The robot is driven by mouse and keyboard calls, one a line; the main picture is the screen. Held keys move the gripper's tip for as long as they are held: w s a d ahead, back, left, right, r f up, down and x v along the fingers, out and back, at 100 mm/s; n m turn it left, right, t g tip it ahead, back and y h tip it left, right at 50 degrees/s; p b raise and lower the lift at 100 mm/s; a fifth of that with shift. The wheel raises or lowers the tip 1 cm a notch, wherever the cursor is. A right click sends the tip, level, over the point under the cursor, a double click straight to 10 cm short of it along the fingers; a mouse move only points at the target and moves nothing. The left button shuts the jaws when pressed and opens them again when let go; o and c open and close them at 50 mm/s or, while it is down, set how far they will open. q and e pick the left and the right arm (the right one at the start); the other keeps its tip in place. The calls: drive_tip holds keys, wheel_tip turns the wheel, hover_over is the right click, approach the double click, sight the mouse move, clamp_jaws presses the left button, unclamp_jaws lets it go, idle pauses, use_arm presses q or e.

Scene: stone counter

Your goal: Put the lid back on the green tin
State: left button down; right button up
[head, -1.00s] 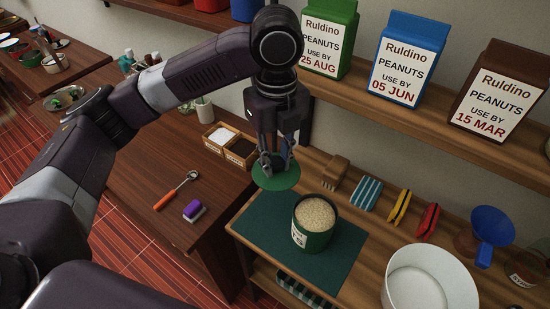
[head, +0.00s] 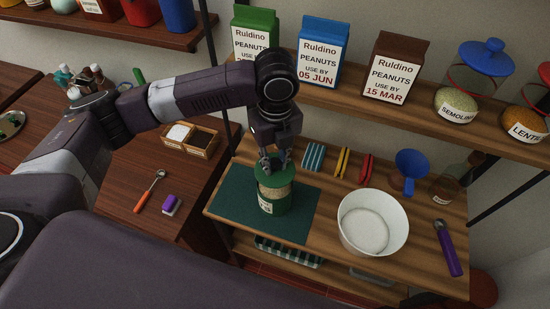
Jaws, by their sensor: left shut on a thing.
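The green tin (head: 279,207) stands upright on the dark green mat (head: 232,205), with pale grain showing near its top. My left gripper (head: 273,163) points down over the tin and is shut on the green lid (head: 272,181). The lid is above the tin's mouth and hides part of the grain. Grain still shows below the lid's edge, so the lid does not look seated; I cannot tell how large the gap is. My right gripper is out of view.
A white bowl (head: 373,222) stands right of the mat. Sponges, clips, a blue funnel (head: 411,165) and a purple-handled tool (head: 447,248) lie on the counter. Peanut cartons (head: 321,58) and jars line the shelf behind. A wooden box (head: 190,139) is to the left.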

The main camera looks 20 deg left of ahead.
sight(275, 172)
use_arm(q)
drive_tip(key=shift+f+b, duration=0.7)
drive_tip(key=shift+f, duration=0.05)
wheel_tip(275, 172, down, 3)
drive_tip(key=b, duration=0.3)
drive_tip(key=shift+r, duration=0.2)
drive_tip(key=shift+f, duration=0.85)
drive_tip(key=shift+p, duration=0.9)
drive_tip(key=shift+f+p, duration=0.15)
drive_tip(key=shift+p, duration=0.2)
idle(0.8)
drive_tip(key=shift+p, duration=0.5)
idle(0.6)
